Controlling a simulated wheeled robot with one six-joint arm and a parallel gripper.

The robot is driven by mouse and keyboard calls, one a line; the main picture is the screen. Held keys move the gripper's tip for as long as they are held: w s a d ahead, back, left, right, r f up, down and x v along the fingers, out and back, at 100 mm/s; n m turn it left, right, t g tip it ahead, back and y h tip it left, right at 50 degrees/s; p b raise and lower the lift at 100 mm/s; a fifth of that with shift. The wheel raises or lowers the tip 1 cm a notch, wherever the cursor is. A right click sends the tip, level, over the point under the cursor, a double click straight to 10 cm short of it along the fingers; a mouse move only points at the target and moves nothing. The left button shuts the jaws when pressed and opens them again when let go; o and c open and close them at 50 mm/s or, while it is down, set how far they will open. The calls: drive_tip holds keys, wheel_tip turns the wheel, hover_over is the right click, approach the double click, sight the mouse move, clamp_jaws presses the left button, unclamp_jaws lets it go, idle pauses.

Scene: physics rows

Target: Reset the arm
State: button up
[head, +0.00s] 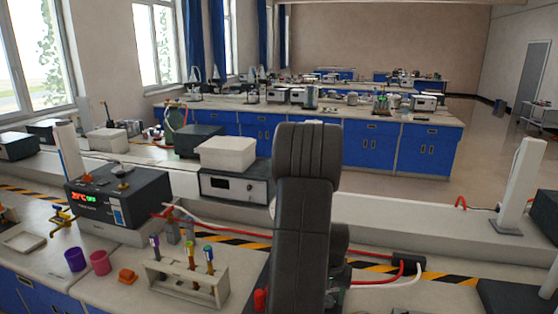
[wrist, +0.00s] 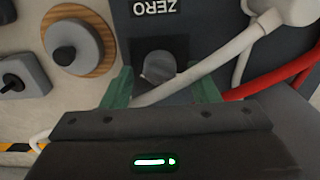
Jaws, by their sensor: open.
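My gripper (wrist: 163,82) shows in the wrist view with its two green fingers spread apart. Nothing is held between them. A round grey knob or button (wrist: 159,67) sits in the gap between the fingers as seen, on a dark panel (wrist: 205,18) marked ZERO. I cannot tell whether the fingers touch it. In the head view my black arm stands upright in the middle, and my gripper is hidden.
A white cable (wrist: 205,68) crosses by the fingers, with a red cable (wrist: 262,86) at right. The head view shows a test-tube rack (head: 185,283), purple cup (head: 75,260), pink cup (head: 100,263) and black heater box (head: 140,204) left of my arm.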

wheel_tip(320, 180, up, 11)
drive_tip(key=b, duration=0.1)
drive_tip(key=shift+f, duration=0.2)
idle(0.4)
